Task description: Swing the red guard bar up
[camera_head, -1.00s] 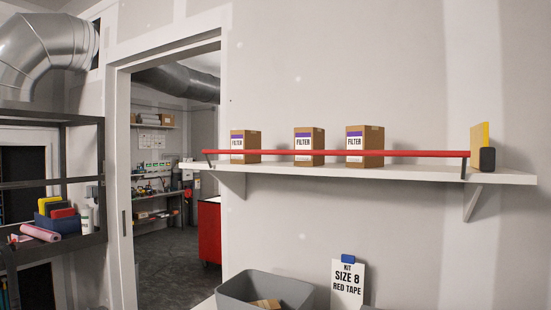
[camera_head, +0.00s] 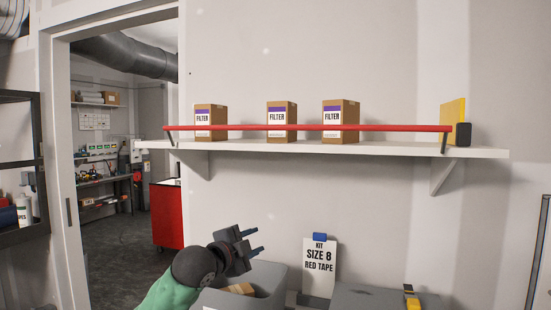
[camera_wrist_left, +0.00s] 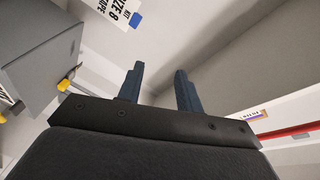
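The red guard bar (camera_head: 300,128) runs level across the front of the white shelf (camera_head: 350,149), in front of the filter boxes. Its right end meets a black block (camera_head: 462,134) beside a yellow plate (camera_head: 452,110). My left gripper (camera_head: 254,241) is below the shelf, above the grey bin, apart from the bar. Its two fingers stand apart with nothing between them, as the left wrist view also shows (camera_wrist_left: 159,85). The bar shows at the right edge of the left wrist view (camera_wrist_left: 287,139). My right gripper is not in view.
Three filter boxes (camera_head: 210,121) stand on the shelf behind the bar. Below are a grey bin (camera_head: 268,277), a sign reading "SIZE 8 RED TAPE" (camera_head: 319,268) and a grey case (camera_head: 375,296). A doorway with a red cabinet (camera_head: 167,215) is at left. The wall below the shelf is clear.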

